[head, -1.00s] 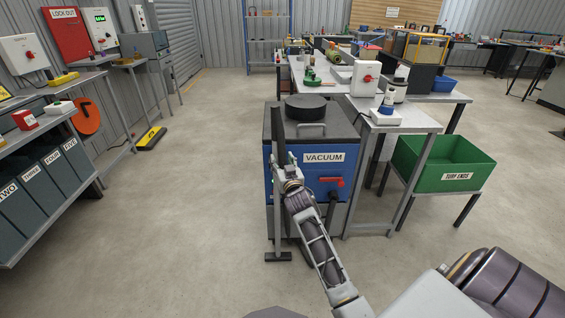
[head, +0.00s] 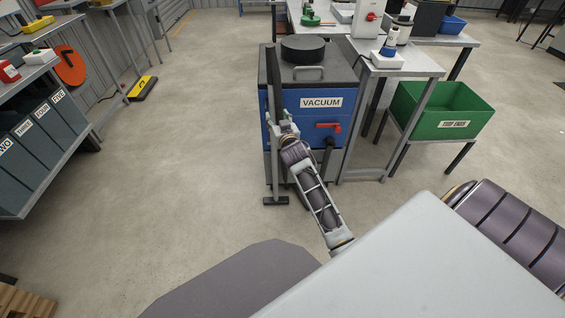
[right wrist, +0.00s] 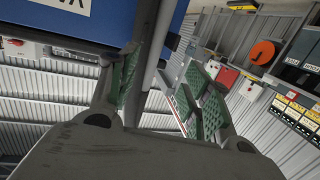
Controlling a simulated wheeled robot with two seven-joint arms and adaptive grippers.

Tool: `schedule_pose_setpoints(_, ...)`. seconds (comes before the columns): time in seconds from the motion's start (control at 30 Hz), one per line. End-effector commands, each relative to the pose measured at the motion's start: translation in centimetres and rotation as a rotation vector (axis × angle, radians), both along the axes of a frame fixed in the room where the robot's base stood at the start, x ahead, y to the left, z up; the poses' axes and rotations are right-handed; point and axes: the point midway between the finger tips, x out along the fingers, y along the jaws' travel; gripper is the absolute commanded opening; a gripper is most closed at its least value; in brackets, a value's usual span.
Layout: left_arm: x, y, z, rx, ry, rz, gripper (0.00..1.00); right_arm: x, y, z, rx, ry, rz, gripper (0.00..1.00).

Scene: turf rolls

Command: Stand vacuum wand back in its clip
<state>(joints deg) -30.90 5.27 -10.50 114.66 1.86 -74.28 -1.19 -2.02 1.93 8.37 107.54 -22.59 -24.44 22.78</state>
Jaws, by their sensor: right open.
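The vacuum wand (head: 274,88) stands nearly upright at the left front edge of the blue vacuum (head: 310,103), its dark foot (head: 276,200) low by the floor. My right gripper (head: 284,130) is at the wand's middle height, in front of it. In the right wrist view the wand (right wrist: 150,55) runs between the green-padded fingers of the open right gripper (right wrist: 163,95), nearer the left finger. I cannot make out the clip, nor tell whether it holds the wand. My left gripper is out of view.
A work table (head: 410,66) stands right of the vacuum, with a green bin (head: 440,110) on a low stand beside it. A shelf with grey bins (head: 45,125) is at the left. The floor (head: 185,130) between the shelf and vacuum is clear.

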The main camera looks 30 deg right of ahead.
Motion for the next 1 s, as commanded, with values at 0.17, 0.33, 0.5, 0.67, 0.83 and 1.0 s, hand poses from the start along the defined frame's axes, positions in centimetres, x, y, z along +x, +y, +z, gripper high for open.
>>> schedule_pose_setpoints(0.17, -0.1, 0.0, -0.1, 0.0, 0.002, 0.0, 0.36, -3.4, 3.1, -7.7, 0.024, 0.224, 0.036, 0.49)
schedule_pose_setpoints(0.33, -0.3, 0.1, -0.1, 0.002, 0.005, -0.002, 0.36, -8.9, 7.1, -15.6, 0.047, 0.484, 0.098, 0.49)
schedule_pose_setpoints(0.5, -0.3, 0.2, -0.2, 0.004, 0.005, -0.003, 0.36, -15.7, 11.2, -22.3, 0.066, 0.74, 0.183, 0.49)
schedule_pose_setpoints(0.67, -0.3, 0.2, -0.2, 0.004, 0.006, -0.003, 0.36, -23.3, 15.3, -27.2, 0.085, 0.977, 0.282, 0.49)
schedule_pose_setpoints(0.83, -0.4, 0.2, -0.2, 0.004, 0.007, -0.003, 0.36, -30.8, 18.8, -30.4, 0.102, 1.187, 0.39, 0.49)
schedule_pose_setpoints(1.0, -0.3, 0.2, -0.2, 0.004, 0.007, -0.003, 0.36, -34.9, 20.6, -31.4, 0.111, 1.293, 0.455, 0.49)
